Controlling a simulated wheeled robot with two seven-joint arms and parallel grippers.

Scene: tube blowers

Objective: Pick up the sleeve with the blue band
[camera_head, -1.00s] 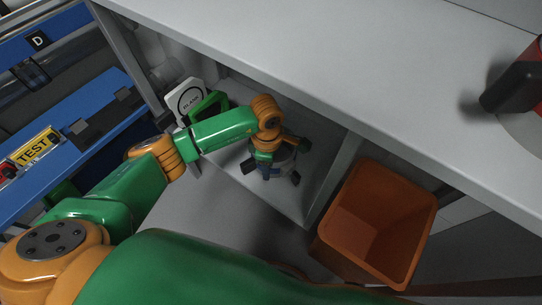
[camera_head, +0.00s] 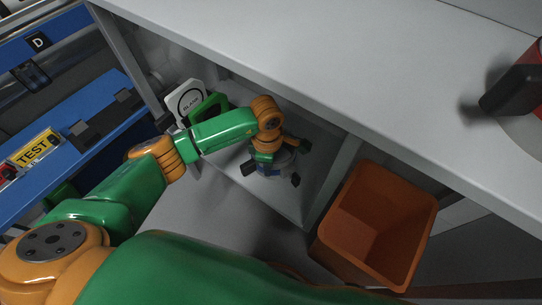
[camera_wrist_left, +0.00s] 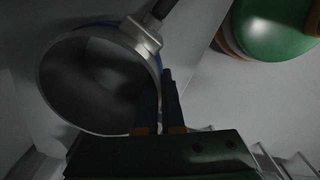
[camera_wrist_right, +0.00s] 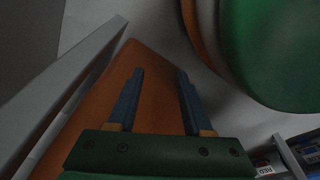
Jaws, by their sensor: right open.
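The sleeve is a wide metal ring (camera_wrist_left: 46,85) with a clamp piece (camera_wrist_left: 143,38) on its rim and bits of blue band around its outside. It fills the left of the left wrist view. My left gripper (camera_wrist_left: 160,75) has one finger inside the ring and the other outside, close together on its wall. In the head view the left gripper (camera_head: 265,163) reaches down under the bench to a grey round thing (camera_head: 285,163) with several dark knobs, partly hidden by the wrist. My right gripper (camera_wrist_right: 160,72) is open and empty, with orange bin surface behind it.
An orange bin (camera_head: 420,215) stands right of the bench's leg panel (camera_head: 335,172). The grey bench top (camera_head: 330,60) overhangs the space. A blue "TEST" bench (camera_head: 75,155) is at the left.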

